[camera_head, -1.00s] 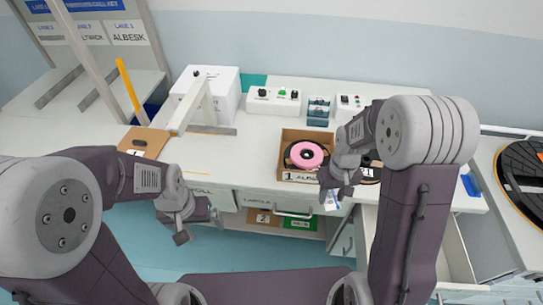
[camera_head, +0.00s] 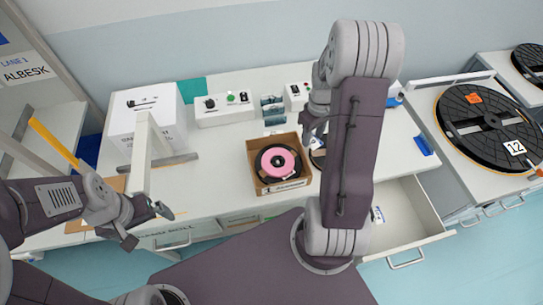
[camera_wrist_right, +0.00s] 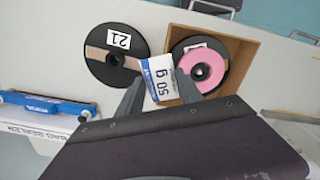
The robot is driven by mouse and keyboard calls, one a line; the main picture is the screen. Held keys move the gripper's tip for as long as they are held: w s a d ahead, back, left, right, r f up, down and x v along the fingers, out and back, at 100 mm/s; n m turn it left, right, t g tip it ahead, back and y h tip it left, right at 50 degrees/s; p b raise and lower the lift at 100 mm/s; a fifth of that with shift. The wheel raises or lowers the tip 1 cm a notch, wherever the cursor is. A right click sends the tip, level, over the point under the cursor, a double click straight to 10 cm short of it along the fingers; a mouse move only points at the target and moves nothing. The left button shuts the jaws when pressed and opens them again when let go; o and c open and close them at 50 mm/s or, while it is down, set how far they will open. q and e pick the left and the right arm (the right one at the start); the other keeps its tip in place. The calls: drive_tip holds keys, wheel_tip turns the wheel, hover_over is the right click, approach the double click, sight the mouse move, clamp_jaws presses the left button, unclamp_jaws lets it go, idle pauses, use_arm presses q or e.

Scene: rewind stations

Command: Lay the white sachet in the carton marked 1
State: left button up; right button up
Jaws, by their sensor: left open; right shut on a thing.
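The white sachet (camera_wrist_right: 160,80), with a blue edge and "50 g" print, is held between the fingers of my right gripper (camera_wrist_right: 158,92) in the wrist view. In the head view my right gripper (camera_head: 312,132) is just right of the carton, mostly hiding the sachet. The open brown carton (camera_head: 287,188) stands on the counter; a pink-and-black roll (camera_head: 277,161) lies inside. The carton (camera_wrist_right: 242,50) also shows in the wrist view, its near side partly behind the sachet. Its front label is too small to read now. My left gripper (camera_head: 143,226) is open and empty at the counter's front left.
A drawer (camera_head: 408,222) is pulled out at the front right. A white box (camera_head: 147,115), a post stand and control boxes (camera_head: 223,108) stand behind. A large black reel (camera_head: 490,125) lies far right.

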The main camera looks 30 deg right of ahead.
drive_tip(key=a+f, duration=0.1)
drive_tip(key=a, duration=0.2)
drive_tip(key=p, duration=0.2)
hover_over(278, 162)
drive_tip(key=f, duration=0.5)
drive_tip(key=shift+w+d+f, duration=0.1)
drive_tip(key=shift+w+f, duration=0.1)
drive_tip(key=shift+f, duration=0.1)
drive_tip(key=shift+a+f, duration=0.1)
drive_tip(key=shift+a, duration=0.1)
drive_tip(key=shift+s, duration=0.15)
wheel_tip(278, 162, down, 4)
drive_tip(key=shift+s+d+r+p, duration=0.15)
drive_tip(key=shift+r+p, duration=0.1)
drive_tip(key=shift+p, duration=0.15)
drive_tip(key=shift+w+f, duration=0.25)
drive_tip(key=shift+s+f, duration=0.1)
drive_tip(key=shift+s, duration=0.05)
use_arm(q)
drive_tip(key=shift+s+d+r+b, duration=0.1)
drive_tip(key=shift+s+r+b, duration=0.2)
drive_tip(key=shift+r, duration=0.35)
drive_tip(key=shift+s+r+b, duration=0.1)
drive_tip(key=shift+s+r, duration=0.3)
drive_tip(key=shift+r, duration=0.2)
use_arm(e)
drive_tip(key=shift+f, duration=0.2)
